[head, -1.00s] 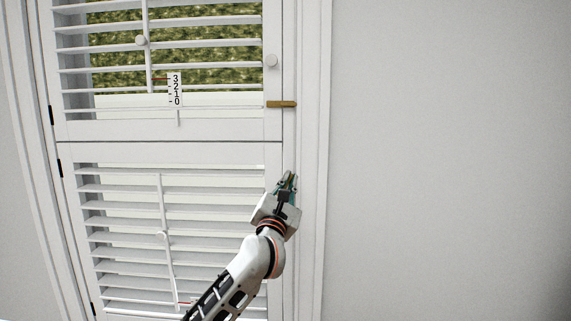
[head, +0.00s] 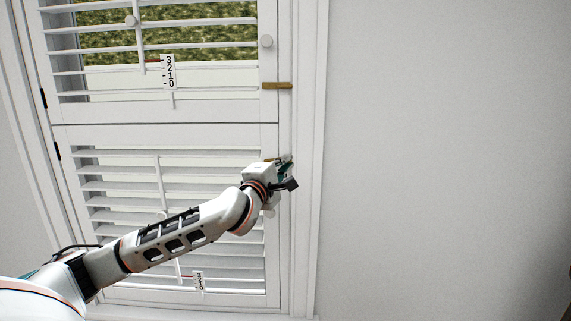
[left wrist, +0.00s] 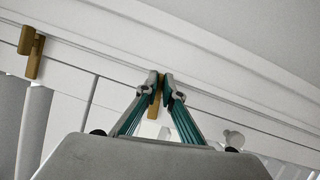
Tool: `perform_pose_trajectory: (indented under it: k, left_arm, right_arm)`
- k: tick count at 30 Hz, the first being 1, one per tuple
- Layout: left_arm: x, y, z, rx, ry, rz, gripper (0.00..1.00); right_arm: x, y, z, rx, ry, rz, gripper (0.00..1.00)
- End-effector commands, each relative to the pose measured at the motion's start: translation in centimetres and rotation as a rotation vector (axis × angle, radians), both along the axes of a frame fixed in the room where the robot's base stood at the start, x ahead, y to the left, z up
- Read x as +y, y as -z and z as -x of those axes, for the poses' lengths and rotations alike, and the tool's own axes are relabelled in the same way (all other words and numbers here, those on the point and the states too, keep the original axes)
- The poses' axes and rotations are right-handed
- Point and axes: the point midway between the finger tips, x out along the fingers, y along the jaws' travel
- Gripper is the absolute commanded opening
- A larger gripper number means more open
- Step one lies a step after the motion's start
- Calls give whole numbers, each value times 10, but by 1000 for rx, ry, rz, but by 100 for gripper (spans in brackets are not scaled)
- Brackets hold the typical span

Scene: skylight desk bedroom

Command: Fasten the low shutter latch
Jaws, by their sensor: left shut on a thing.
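The low shutter latch is a brass bar, mostly hidden by my gripper; a bit of it (head: 270,160) shows at the top right corner of the lower shutter (head: 190,299). My left gripper (head: 285,163) is at this corner, by the window frame. In the left wrist view its fingertips (left wrist: 161,80) are closed on the brass latch (left wrist: 154,107), which shows between the fingers. From these views I cannot tell the latch's exact angle. My right gripper is not in view.
The upper brass latch (head: 277,86) lies level across the upper shutter's edge and the frame (head: 301,220). Tilt rods and a number scale (head: 168,72) are on the slats. The wall (head: 440,160) at right is bare.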

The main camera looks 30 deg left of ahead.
Motion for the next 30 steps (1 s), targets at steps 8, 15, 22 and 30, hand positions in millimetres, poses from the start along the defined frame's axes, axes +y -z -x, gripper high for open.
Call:
perform_pose_trajectory:
  k: [8, 15, 22, 30]
  left_arm:
    - [0, 0, 0, 67, 1, -109, 0]
    - [-1, 1, 0, 90, 1, -146, 0]
    - [-1, 1, 0, 92, 2, -151, 0]
    - [-1, 1, 0, 91, 2, -150, 24]
  right_arm:
    - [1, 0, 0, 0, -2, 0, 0]
    - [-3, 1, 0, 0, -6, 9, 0]
    - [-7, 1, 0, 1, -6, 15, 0]
    - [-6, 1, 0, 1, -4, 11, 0]
